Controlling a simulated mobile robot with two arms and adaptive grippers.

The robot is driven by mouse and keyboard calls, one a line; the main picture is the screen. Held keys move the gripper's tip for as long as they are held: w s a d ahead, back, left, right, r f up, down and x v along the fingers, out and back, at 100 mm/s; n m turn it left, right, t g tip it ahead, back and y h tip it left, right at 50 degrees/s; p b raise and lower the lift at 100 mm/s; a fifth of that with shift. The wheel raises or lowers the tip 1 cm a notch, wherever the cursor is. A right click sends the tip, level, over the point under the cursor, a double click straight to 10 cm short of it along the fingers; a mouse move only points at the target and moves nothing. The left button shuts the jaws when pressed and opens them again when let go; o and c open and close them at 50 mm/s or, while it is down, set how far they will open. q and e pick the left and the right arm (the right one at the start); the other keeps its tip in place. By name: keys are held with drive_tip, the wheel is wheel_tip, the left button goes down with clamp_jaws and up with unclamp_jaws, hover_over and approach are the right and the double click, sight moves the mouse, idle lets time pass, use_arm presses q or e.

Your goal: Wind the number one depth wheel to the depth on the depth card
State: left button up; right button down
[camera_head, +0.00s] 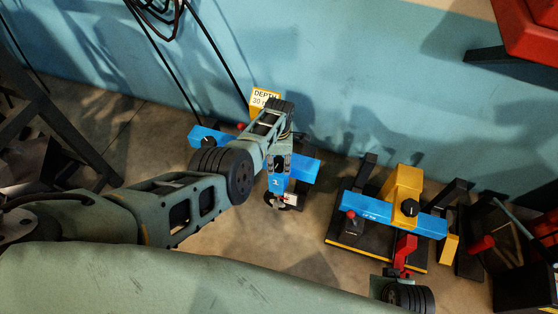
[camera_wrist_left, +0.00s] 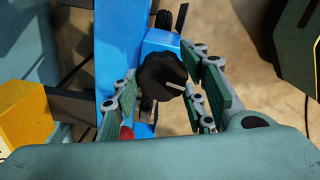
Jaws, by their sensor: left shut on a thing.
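A blue frame (camera_head: 304,170) marked 1 stands on the floor below my left arm. A black wheel (camera_wrist_left: 162,77) with a pale pointer mark sits on this blue body (camera_wrist_left: 120,35), seen in the left wrist view. My left gripper (camera_wrist_left: 163,100) points down at it, with green-padded fingers on both sides, shut on the wheel. In the head view the left gripper (camera_head: 279,164) partly covers the wheel. The depth card (camera_head: 264,96), yellow and white, stands behind; it reads DEPTH and seemingly 30 m.
A second blue frame (camera_head: 375,212) with a yellow upright (camera_head: 403,185) and black knob stands on a dark base to the right. A red piece (camera_head: 405,248) is in front of it. A blue wall (camera_head: 330,80) runs behind. Black struts stand at far left.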

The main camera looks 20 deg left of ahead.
use_arm(q)
drive_tip(key=shift+d+n, duration=0.15)
drive_tip(key=shift+n, duration=0.35)
drive_tip(key=shift+w, duration=0.1)
drive_tip(key=o, duration=1.1)
